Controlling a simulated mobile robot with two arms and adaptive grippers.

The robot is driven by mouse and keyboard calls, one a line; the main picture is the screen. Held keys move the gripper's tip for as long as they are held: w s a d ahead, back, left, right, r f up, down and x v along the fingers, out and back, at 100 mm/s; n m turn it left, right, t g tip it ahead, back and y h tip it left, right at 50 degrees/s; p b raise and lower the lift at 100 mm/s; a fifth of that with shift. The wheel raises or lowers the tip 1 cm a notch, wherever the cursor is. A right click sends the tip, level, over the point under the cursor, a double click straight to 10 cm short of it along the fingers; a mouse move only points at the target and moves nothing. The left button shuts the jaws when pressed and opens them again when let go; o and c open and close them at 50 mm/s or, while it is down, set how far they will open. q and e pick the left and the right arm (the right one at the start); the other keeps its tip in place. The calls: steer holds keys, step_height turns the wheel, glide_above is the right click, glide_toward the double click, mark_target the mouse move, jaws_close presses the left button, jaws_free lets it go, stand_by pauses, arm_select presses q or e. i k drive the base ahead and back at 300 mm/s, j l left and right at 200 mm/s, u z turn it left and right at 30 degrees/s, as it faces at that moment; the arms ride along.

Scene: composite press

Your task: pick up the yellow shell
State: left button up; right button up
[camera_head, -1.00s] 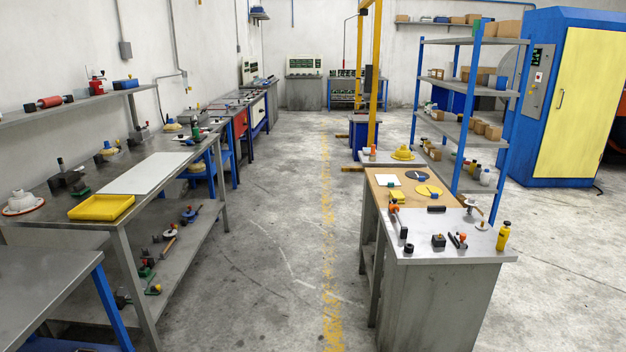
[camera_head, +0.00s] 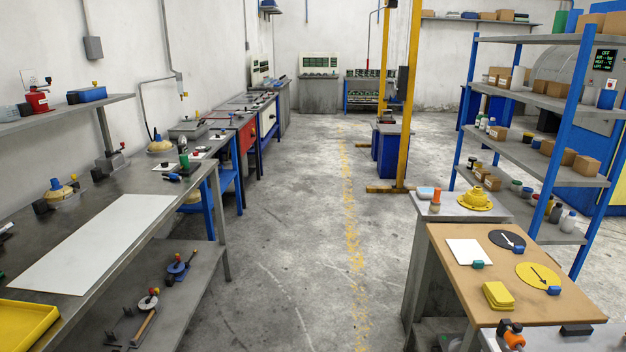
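A yellow domed piece with a wide rim, which looks like the yellow shell (camera_head: 475,199), lies on a grey table (camera_head: 455,209) right of the aisle. It sits behind the wooden-topped table and nothing is touching it from above. A small orange and white item (camera_head: 426,193) stands to its left. Neither of my grippers is in view.
The wooden-topped table (camera_head: 450,260) holds a white sheet, a black disc, a yellow disc and yellow pads. A blue shelf rack (camera_head: 543,158) stands to the right. A long workbench (camera_head: 170,211) runs along the left. The aisle floor (camera_head: 300,240) is clear, with a yellow post (camera_head: 411,100) beyond.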

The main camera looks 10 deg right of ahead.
mark_target(476, 200)
steer(key=i+z, duration=0.15)
steer(key=i, duration=0.6)
steer(key=i+z, duration=0.15)
steer(key=i, duration=0.55)
steer(key=i+j+z, duration=0.1)
steer(key=i, duration=0.6)
steer(key=j, duration=0.1)
